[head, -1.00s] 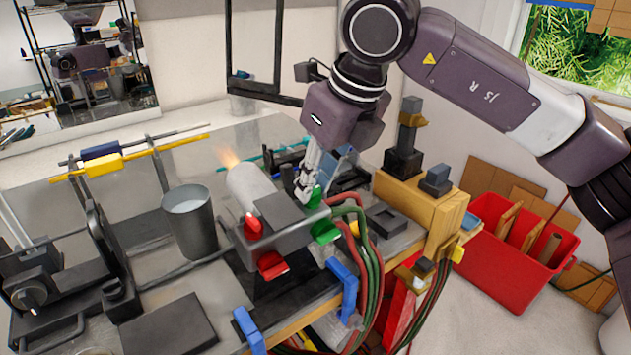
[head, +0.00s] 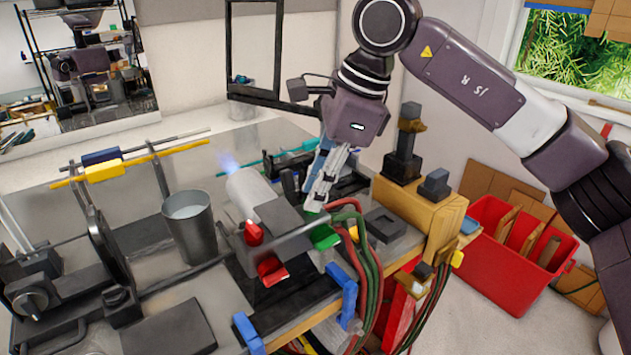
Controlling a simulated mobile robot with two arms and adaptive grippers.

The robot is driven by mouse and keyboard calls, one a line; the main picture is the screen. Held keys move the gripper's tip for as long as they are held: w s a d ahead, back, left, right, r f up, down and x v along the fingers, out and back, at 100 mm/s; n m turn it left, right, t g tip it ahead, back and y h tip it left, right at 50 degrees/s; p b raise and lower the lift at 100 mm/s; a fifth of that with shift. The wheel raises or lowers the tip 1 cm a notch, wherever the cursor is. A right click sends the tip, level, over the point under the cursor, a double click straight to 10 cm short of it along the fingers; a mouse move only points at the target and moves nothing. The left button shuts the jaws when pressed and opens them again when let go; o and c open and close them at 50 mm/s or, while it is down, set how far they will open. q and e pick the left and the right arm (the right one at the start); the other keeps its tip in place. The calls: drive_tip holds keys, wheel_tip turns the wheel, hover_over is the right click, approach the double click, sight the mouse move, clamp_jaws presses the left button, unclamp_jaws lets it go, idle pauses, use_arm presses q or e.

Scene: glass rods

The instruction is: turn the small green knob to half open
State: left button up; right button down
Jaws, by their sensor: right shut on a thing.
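The burner (head: 255,190) is a grey cylinder on a dark block, with a small blue flame at its upper left end. The small green knob (head: 311,211) is on top of the block's right end, mostly hidden by my right gripper. My right gripper (head: 315,201) is shut on it, with the fingers tilted and pointing down. A larger green knob (head: 325,238) sits just below on the block's front. A small red knob (head: 254,233) and a larger red knob (head: 271,270) are on its left end. My left gripper is not in view.
A grey metal cup (head: 190,230) stands left of the burner. Red and green hoses (head: 365,265) hang beside the knobs. A wooden block (head: 420,210) with dark fittings is to the right, and a red bin (head: 520,245) is on the floor.

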drive_tip(key=n, duration=0.1)
drive_tip(key=n+p, duration=0.1)
drive_tip(key=n, duration=0.1)
drive_tip(key=n+p, duration=0.1)
drive_tip(key=shift+w+r+g, duration=0.1)
drive_tip(key=shift+r+g, duration=0.15)
drive_tip(key=shift+g, duration=0.15)
drive_tip(key=shift+n+h+p, duration=0.3)
drive_tip(key=shift+n+p, duration=0.2)
drive_tip(key=shift+n, duration=1.1)
drive_tip(key=shift+g, duration=0.3)
drive_tip(key=c, duration=1.7)
unclamp_jaws()
drive_tip(key=shift+f, duration=0.15)
drive_tip(key=v, duration=1.2)
